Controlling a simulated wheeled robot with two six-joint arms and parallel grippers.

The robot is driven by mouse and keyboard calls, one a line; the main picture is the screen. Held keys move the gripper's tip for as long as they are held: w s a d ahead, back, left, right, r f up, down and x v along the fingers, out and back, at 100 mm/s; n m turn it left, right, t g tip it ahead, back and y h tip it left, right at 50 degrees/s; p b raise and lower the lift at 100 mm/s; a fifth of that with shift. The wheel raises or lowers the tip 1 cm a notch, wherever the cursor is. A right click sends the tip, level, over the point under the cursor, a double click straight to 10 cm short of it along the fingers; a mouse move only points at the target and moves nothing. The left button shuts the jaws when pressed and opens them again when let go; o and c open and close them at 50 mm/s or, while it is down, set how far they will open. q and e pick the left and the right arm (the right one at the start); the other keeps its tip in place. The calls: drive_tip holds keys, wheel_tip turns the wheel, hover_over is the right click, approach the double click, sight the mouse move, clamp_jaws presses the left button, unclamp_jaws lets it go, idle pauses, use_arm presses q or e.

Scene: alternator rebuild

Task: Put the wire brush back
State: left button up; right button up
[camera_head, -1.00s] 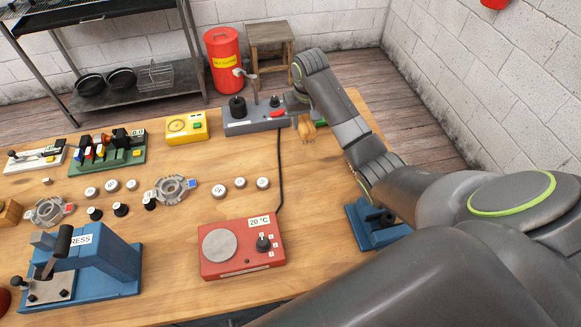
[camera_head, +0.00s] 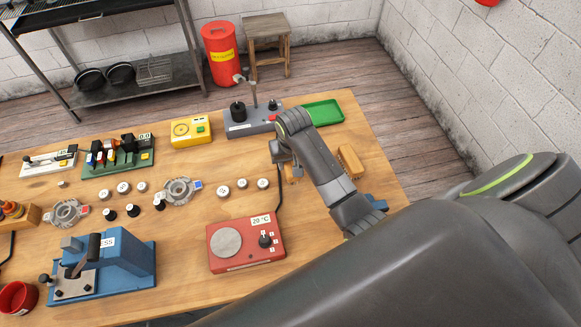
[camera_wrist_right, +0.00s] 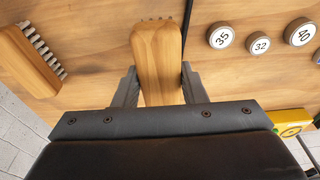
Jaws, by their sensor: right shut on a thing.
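The wire brush (camera_wrist_right: 158,62) has a wooden body, and a few bristle tips show at its far end in the right wrist view. My right gripper (camera_wrist_right: 158,88) is shut on it, one finger on each side. In the head view, my right gripper (camera_head: 289,168) is over the right part of the workbench, and only a little of the brush shows under it. I cannot tell whether the brush touches the bench top. A second wooden brush (camera_head: 350,161) lies to the right; its bristles show in the right wrist view (camera_wrist_right: 32,60). My left gripper is out of view.
A green tray (camera_head: 322,113) and a grey tester (camera_head: 250,124) stand at the back of the workbench (camera_head: 190,223). A red heater (camera_head: 245,243) is nearer, with a black cable behind it. Several round numbered pieces (camera_head: 242,184) lie left of the gripper.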

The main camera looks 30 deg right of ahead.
sight(290, 169)
wheel_tip(290, 169, down, 3)
drive_tip(key=shift+f+p, duration=0.15)
drive_tip(key=shift+p, duration=0.2)
drive_tip(key=shift+f, duration=0.3)
drive_tip(key=o, duration=0.9)
drive_tip(key=shift+f, duration=0.1)
drive_tip(key=shift+o, duration=0.2)
drive_tip(key=r, duration=0.4)
drive_tip(key=s+r+b, duration=0.1)
drive_tip(key=r, duration=0.3)
drive_tip(key=r+b, duration=0.1)
drive_tip(key=r, duration=0.3)
drive_tip(key=shift+s+a+r, duration=0.1)
drive_tip(key=shift+s+a, duration=0.15)
drive_tip(key=shift+s, duration=0.15)
